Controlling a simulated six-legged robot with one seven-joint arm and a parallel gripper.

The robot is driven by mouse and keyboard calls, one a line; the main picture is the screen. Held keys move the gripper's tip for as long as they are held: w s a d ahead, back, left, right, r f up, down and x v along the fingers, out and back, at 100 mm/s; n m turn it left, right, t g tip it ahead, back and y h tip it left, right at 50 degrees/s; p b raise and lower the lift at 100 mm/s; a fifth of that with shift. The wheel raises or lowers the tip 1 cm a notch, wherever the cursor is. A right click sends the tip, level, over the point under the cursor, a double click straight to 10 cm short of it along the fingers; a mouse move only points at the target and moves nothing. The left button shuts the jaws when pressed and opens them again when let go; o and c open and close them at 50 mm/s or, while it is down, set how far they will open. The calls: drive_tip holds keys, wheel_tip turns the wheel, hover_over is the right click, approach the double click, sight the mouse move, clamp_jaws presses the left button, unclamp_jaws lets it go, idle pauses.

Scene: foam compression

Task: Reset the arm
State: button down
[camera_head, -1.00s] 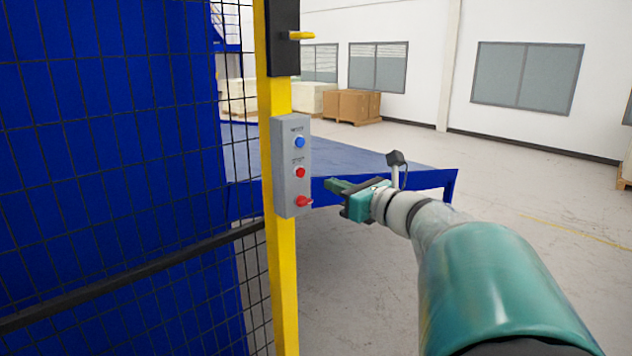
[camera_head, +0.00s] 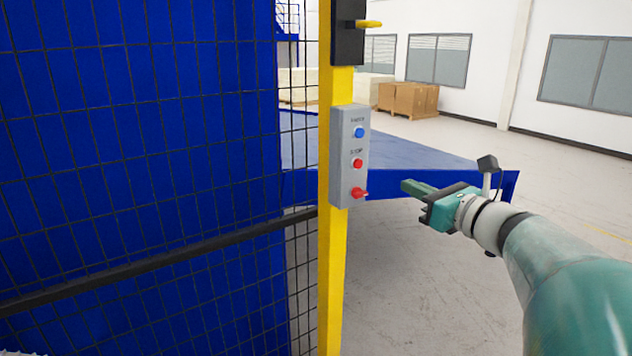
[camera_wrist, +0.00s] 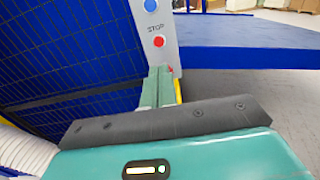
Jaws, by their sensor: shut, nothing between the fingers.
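My gripper (camera_head: 408,187) is shut and empty, with its green fingers pointing left toward the grey control box (camera_head: 349,157). A gap shows between the fingertips and the box in the head view. The box is fixed to a yellow post (camera_head: 334,250) and carries a blue button (camera_head: 359,132), a red button (camera_head: 357,163) marked STOP and a red switch (camera_head: 360,194) at the bottom. In the wrist view, the shut fingers (camera_wrist: 158,75) overlap the lower part of the box. The red button (camera_wrist: 158,41) shows just above them, and the red switch is mostly hidden.
A black mesh fence (camera_head: 150,130) with a blue sheet behind it fills the left. A black latch with a yellow handle (camera_head: 368,24) is above the box. A blue platform (camera_head: 420,160) lies behind my gripper. Cardboard boxes (camera_head: 408,99) stand far back. Open floor lies right.

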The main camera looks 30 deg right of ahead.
drive_tip(key=w+a+f+n+g+y, duration=0.1)
drive_tip(key=a+f+n+g+y, duration=0.15)
drive_tip(key=a+n, duration=0.4)
drive_tip(key=w+a+f+n+g+y, duration=0.2)
drive_tip(key=a+f+n+y, duration=0.15)
drive_tip(key=a, duration=0.55)
drive_tip(key=s+a+f+n+g+h, duration=0.3)
drive_tip(key=a+n, duration=0.5)
drive_tip(key=n, duration=0.5)
drive_tip(key=s+a+f+n+g+h, duration=0.3)
drive_tip(key=s+a+f+n+g, duration=0.2)
drive_tip(key=n, duration=0.7)
drive_tip(key=s+a+f, duration=0.2)
drive_tip(key=a+f, duration=0.1)
drive_tip(key=f, duration=0.1)
drive_tip(key=shift+a+f+n, duration=0.2)
drive_tip(key=shift+f+n, duration=0.1)
drive_tip(key=shift+n, duration=0.1)
drive_tip(key=c, duration=2.2)
unclamp_jaws()
drive_tip(key=shift+s, duration=0.1)
